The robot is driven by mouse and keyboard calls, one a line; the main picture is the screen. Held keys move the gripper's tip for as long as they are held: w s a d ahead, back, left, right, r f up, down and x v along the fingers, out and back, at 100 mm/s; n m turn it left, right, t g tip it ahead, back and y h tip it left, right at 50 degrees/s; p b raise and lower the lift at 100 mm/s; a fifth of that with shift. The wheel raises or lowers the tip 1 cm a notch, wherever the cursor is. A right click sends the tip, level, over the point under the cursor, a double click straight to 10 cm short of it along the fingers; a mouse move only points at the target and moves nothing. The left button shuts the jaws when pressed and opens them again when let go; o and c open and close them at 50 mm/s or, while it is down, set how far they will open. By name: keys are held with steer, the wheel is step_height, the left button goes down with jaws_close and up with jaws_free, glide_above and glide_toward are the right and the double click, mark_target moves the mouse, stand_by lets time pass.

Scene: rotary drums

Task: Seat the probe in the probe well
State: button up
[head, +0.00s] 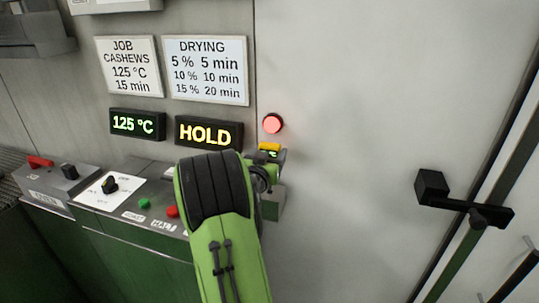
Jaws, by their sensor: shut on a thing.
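My gripper (266,173) is in front of the pale wall panel, just right of my green arm, and my arm hides most of it. It is shut on what looks like the probe (269,147), a small piece with a yellow top and a dark part with a greenish display under it. A grey-green block (273,203) shows just below my gripper. It may be the probe well, but its opening is not visible. I cannot tell whether the probe touches the block.
A red lamp (273,123) glows above the probe. Left are a HOLD display (208,133), a 125 °C display (137,123) and a control panel (108,188) with knobs and buttons. A black door handle (465,204) juts out at right. The panel between is clear.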

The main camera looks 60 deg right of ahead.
mark_target(269, 188)
steer(key=shift+b, duration=0.4)
steer(key=shift+f+b, duration=3.8)
steer(key=shift+b, duration=0.65)
steer(key=o, duration=1.2)
steer(key=a+b, duration=0.1)
steer(key=a, duration=0.4)
steer(key=s+a+b, duration=0.1)
steer(key=a+b, duration=0.1)
steer(key=a, duration=0.3)
steer(key=s+a+b, duration=0.1)
steer(key=a, duration=0.4)
steer(key=shift+s+a+b, duration=0.25)
steer(key=shift+a+b, duration=0.05)
steer(key=shift+b, duration=0.05)
